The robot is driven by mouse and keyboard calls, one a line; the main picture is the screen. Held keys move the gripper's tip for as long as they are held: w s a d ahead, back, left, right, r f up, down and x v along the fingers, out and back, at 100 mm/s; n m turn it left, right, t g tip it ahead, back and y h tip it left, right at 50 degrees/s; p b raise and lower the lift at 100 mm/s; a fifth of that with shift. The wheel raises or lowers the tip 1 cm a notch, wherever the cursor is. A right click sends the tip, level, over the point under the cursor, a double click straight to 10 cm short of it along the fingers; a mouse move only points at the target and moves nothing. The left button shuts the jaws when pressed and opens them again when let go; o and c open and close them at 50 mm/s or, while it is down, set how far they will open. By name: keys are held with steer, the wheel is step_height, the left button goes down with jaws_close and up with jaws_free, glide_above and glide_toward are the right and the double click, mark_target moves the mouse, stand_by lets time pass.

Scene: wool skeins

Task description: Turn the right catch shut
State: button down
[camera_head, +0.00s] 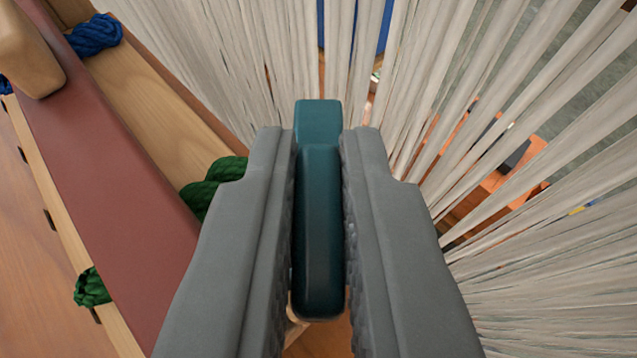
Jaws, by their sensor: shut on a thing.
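My gripper (320,215) is in the middle of the view, its two grey fingers on either side of a dark teal piece (319,230). It is shut on this piece, which looks like the handle of a catch. The piece is long and narrow, with a second teal block (318,118) at its far end, and it points up and down in the picture. What it is mounted on is hidden below the fingers. I cannot tell from this view whether the catch stands open or shut.
Many pale wool strands (420,80) fan out behind and to the right, close to the right finger. A wooden frame with a dark red bar (100,160) runs along the left. Green skeins (208,187) and a blue skein (96,35) hang on it.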

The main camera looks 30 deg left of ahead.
steer(key=n+g+y, duration=0.4)
steer(key=n+y, duration=0.1)
steer(key=shift+w+d+n, duration=0.1)
steer(key=shift+n, duration=0.2)
steer(key=shift+n+g+y, duration=1)
steer(key=shift+n+g, duration=1)
steer(key=shift+g, duration=0.3)
steer(key=c, duration=1.5)
jaws_free()
steer(key=shift+v, duration=3.7)
